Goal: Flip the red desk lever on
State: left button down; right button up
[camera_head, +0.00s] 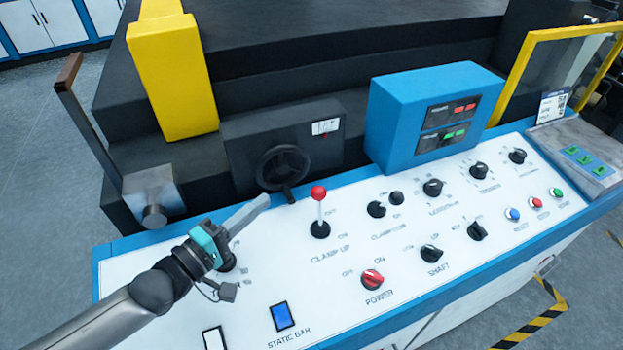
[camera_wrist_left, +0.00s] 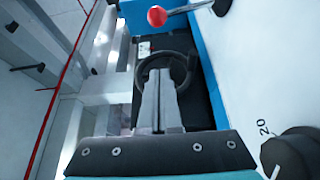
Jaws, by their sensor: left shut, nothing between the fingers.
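The red lever (camera_head: 319,193) has a red ball on a thin metal stem above a black base, on the white desk panel near the words "CLAMP UP". It stands roughly upright in the head view, and its ball also shows at the top of the left wrist view (camera_wrist_left: 156,16). My left gripper (camera_head: 263,201) is shut and empty, with its fingers pointing toward the back of the panel. It is to the left of the lever and apart from it. In the left wrist view its fingertips (camera_wrist_left: 160,76) overlap the black handwheel. My right gripper is not in view.
The black handwheel (camera_head: 284,168) is just behind my fingertips. A black knob (camera_head: 226,262) is partly hidden by my left gripper. A red power knob (camera_head: 372,278) and several black knobs are to the right. A blue control box (camera_head: 390,115) stands at the back.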

aim_at(320, 210)
pick_arm(q)
jog(key=shift+s+a, duration=0.15)
jog(key=shift+a, duration=0.05)
jog(key=x, duration=1)
jog(key=shift+s+d+p, duration=0.3)
jog(key=shift+s+d, duration=0.4)
jog(key=shift+s, duration=0.3)
jog(key=shift+s+d+f, duration=0.1)
jog(key=shift+s+d, duration=0.25)
jog(key=shift+s, duration=0.25)
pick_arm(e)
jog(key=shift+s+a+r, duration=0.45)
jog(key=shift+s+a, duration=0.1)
pick_arm(q)
jog(key=shift+s, duration=0.1)
jog(key=shift+s+d+m, duration=0.1)
jog(key=shift+s+m, duration=0.1)
jog(key=shift+m, duration=0.1)
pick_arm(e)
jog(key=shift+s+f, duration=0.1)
